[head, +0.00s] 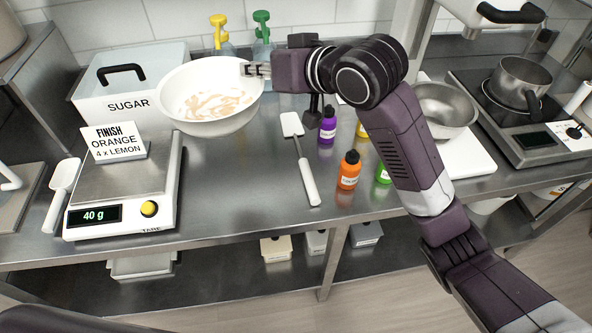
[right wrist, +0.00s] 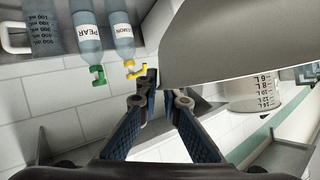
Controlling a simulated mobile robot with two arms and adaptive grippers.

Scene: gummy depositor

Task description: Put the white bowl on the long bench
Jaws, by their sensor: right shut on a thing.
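The white bowl (head: 212,122), with light brown streaks inside, is at the upper left of the head view and appears raised above the bench. My right gripper (head: 256,70) is shut on its right rim. In the right wrist view, the right fingertips (right wrist: 165,82) meet the edge of the bowl's large grey-looking wall (right wrist: 240,45). The long steel bench (head: 240,190) runs across the head view below the bowl. My left gripper is not in view.
A scale (head: 120,195) reading 40 g bears a FINISH ORANGE card (head: 115,143). The SUGAR bin (head: 130,90) stands behind. A spatula (head: 300,160), an orange bottle (head: 349,170) and a purple bottle (head: 327,125) occupy the middle. A steel bowl (head: 445,108) is right. Bare bench lies left of the spatula.

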